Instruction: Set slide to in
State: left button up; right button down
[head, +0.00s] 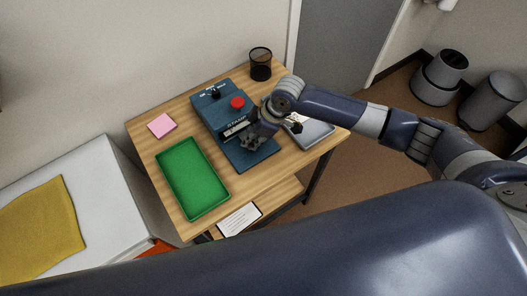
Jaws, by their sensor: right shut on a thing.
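A blue stamping machine (207,108) with a red button (237,103) and a black knob on top stands on the wooden table. Its flat blue base plate (240,160) reaches toward the front. My right gripper (251,142) is low over that plate, at the front of the machine. It is shut on a part there that looks like the slide, mostly hidden by the fingers and wrist. How far in or out the slide sits cannot be told. My left gripper is not in view.
A green tray (222,194) lies left of the machine, with a pink notepad (162,125) behind it. A black mesh cup (260,65) stands at the back. A grey flat item (318,133) lies partly under my right arm. Two grey bins stand on the floor at right.

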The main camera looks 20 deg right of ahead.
jog(key=shift+w+a, duration=0.15)
jog(key=shift+w, duration=0.25)
jog(key=shift+r, duration=0.15)
jog(key=c, duration=1.6)
grip_release()
jog(key=shift+w, duration=0.1)
jog(key=shift+o, duration=0.9)
jog(key=shift+w+a, duration=0.1)
jog(key=shift+a, duration=0.05)
jog(key=v, duration=1.1)
jog(key=shift+d+r, duration=0.25)
jog(key=shift+r, duration=0.1)
jog(key=shift+s, duration=0.2)
